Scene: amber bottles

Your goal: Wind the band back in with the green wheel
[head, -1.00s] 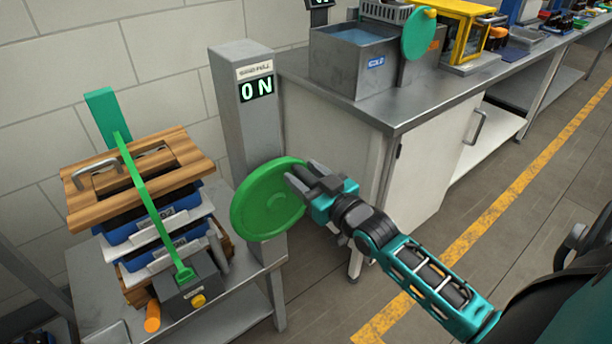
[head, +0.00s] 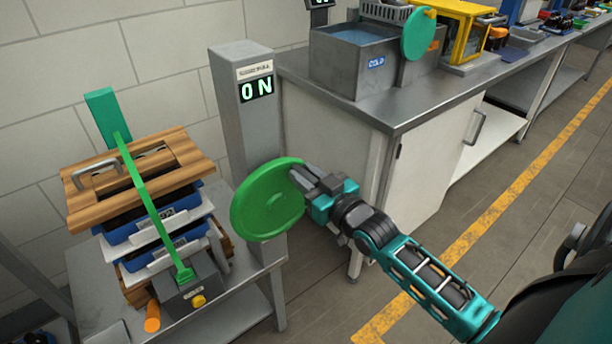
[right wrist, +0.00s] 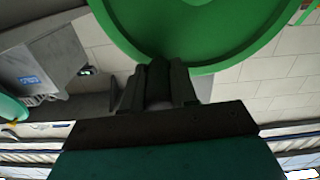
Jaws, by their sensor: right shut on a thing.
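The green wheel (head: 268,203) is mounted on the grey post (head: 246,120), below a small display that reads "ON". My right gripper (head: 298,174) is shut on the wheel's rim at its upper right. In the right wrist view the wheel (right wrist: 200,40) fills the top, with the fingers (right wrist: 158,85) at its edge. The green band (head: 150,205) runs slantwise from the teal upright (head: 103,110) over the stacked load to the grey box (head: 190,288) at the front. My left gripper is not in view.
A wooden board (head: 185,155) with a handle tops the stacked blue trays on a grey bench (head: 235,310). At the right stands a white cabinet (head: 415,175) with a metal top carrying a water basin (head: 350,60). The floor beyond is clear.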

